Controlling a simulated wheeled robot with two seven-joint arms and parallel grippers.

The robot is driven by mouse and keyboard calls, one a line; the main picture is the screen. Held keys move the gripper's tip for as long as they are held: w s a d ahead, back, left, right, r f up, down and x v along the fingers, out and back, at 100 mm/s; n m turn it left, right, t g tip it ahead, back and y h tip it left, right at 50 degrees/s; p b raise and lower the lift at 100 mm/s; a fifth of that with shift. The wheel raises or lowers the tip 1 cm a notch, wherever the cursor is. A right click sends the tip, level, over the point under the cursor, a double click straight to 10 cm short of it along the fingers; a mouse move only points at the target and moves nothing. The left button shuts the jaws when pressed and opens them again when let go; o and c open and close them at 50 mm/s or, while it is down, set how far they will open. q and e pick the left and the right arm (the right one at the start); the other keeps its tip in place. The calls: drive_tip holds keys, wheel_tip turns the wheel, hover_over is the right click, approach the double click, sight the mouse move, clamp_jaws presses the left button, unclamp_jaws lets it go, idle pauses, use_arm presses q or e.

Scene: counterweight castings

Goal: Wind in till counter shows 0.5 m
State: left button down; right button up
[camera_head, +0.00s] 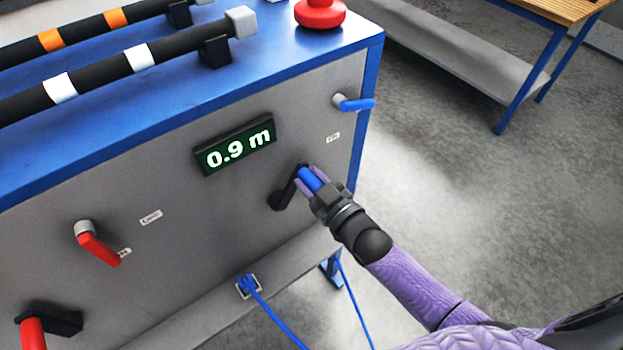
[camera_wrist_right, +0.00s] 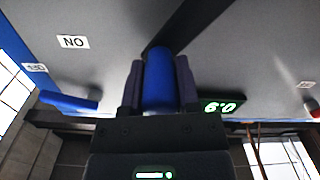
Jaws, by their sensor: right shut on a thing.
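The counter (camera_head: 235,146) on the grey front panel reads 0.9 m in the head view; it also shows upside down in the right wrist view (camera_wrist_right: 222,105). Below it is a black crank arm (camera_head: 284,195) with a blue handle (camera_head: 311,178). My right gripper (camera_head: 315,185) is shut on the blue handle. In the right wrist view the blue handle (camera_wrist_right: 159,80) stands between the two fingers. A blue rope (camera_head: 272,315) comes out of a square opening (camera_head: 248,287) low on the panel. My left gripper is not in view.
A blue-handled lever (camera_head: 354,103) is at the panel's upper right. A red lever (camera_head: 98,246) and another crank with a red handle (camera_head: 33,333) are at left. Black bars (camera_head: 75,92) and a red knob (camera_head: 320,12) are on top. A workbench (camera_head: 520,60) stands behind; floor at right is clear.

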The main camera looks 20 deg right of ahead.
clamp_jaws()
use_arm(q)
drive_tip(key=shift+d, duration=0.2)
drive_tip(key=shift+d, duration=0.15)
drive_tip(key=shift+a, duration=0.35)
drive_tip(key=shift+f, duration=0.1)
use_arm(e)
drive_tip(key=shift+d+f, duration=0.1)
